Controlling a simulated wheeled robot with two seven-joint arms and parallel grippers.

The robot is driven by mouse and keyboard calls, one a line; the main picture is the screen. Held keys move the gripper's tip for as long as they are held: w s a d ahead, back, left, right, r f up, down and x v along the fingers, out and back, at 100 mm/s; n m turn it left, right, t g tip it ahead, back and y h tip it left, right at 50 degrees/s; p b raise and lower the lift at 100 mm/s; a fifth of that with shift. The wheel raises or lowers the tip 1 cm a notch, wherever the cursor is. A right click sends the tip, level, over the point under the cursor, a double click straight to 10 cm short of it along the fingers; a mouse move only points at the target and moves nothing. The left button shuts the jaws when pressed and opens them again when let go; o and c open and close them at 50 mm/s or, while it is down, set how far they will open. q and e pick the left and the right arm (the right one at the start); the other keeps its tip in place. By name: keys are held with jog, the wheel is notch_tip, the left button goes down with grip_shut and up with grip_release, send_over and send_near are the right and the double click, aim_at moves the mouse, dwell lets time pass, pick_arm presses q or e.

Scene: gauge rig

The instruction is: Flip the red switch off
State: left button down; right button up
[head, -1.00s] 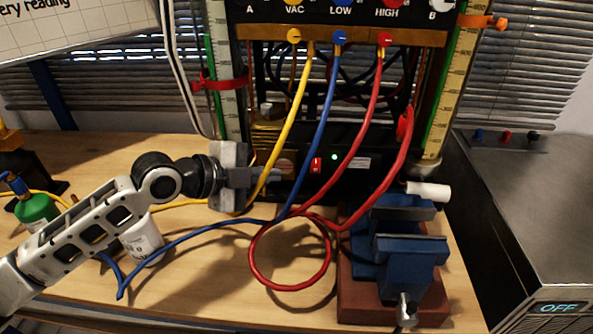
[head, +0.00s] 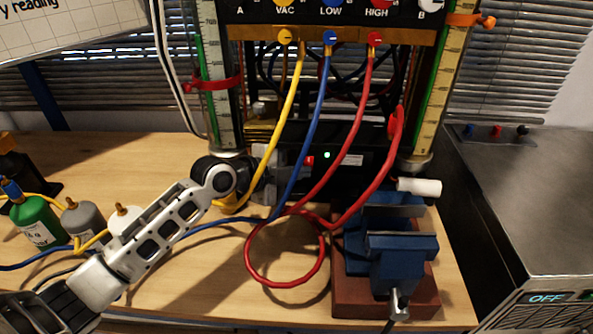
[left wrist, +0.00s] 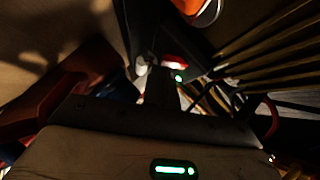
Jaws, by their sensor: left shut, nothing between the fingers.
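The red switch (head: 310,161) is on the front of a black box (head: 345,178) under the hose panel, left of a lit green light (head: 327,155). In the head view a blue hose and my gripper partly hide it. My left gripper (head: 299,166) is shut and empty, its tips just left of the switch; I cannot tell whether they touch it. In the left wrist view a bright red patch, probably the switch (left wrist: 174,63), shows just beyond the finger (left wrist: 163,88), by the green light. The switch's position is too small to read.
Yellow (head: 285,110), blue (head: 320,110) and red (head: 363,110) hoses hang in front of the box. A blue vise (head: 400,250) stands at right. Several bottles, one green (head: 38,222), stand at left. A metal unit (head: 535,210) with an OFF display is far right.

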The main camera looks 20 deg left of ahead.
pick_arm(q)
jog(key=shift+w+a+f+t+b, duration=0.15)
jog(key=shift+t+b, duration=0.25)
jog(key=shift+b, duration=0.7)
pick_arm(e)
jog(key=shift+s+a+f, duration=0.15)
jog(key=shift+f, duration=0.3)
pick_arm(q)
jog(key=shift+r+p, duration=0.6)
jog(key=shift+r, duration=0.15)
pick_arm(e)
jog(key=shift+r, duration=0.45)
jog(key=shift+w+a+r, duration=0.1)
jog(key=shift+w+r, duration=0.05)
jog(key=shift+w, duration=0.15)
